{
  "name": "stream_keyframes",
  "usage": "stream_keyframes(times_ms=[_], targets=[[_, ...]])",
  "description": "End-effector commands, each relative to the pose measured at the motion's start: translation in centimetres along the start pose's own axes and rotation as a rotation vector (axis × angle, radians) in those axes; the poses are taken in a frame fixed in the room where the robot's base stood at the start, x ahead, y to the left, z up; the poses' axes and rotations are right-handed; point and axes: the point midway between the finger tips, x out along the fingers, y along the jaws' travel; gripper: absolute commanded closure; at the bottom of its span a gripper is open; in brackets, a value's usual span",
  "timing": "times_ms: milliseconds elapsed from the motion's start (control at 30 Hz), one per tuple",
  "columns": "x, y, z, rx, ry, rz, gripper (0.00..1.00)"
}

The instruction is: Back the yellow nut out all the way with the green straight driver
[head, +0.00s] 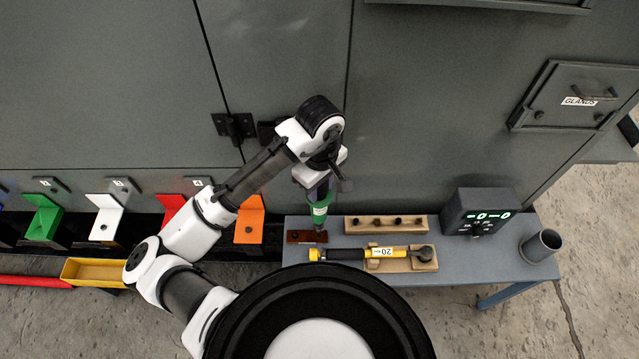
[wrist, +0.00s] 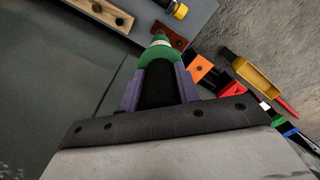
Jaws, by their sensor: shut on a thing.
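The green driver (head: 320,211) is in my gripper (head: 318,193), pointing down over the left end of the bench. In the wrist view the green driver (wrist: 160,53) sticks out beyond the two purple fingers of my gripper (wrist: 160,84), which are shut on it. Its tip is close to a small red-brown block (head: 306,237), also visible in the wrist view (wrist: 167,36). I cannot tell whether the tip touches anything. I cannot make out the yellow nut in either view.
The grey bench (head: 465,261) holds a wooden rack (head: 385,223), a yellow-and-black tool marked 20 (head: 380,252), a dark display box (head: 480,212) and a grey cup (head: 540,245). Coloured bins, one of them green (head: 43,218), line the left. A grey cabinet wall (head: 430,110) stands behind.

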Motion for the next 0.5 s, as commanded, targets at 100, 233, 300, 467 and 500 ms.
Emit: stream_keyframes(times_ms=[100, 233, 300, 467, 500], targets=[[1.2, 0.0, -0.1, -0.001, 0.002, 0.002, 1.00], [2.1, 0.0, -0.1, -0.001, 0.002, 0.001, 1.00], [2.5, 0.0, -0.1, -0.001, 0.002, 0.001, 1.00], [3.5, 0.0, 0.0, -0.002, 0.000, 0.002, 1.00], [3.7, 0.0, -0.1, -0.002, 0.000, 0.002, 1.00]])
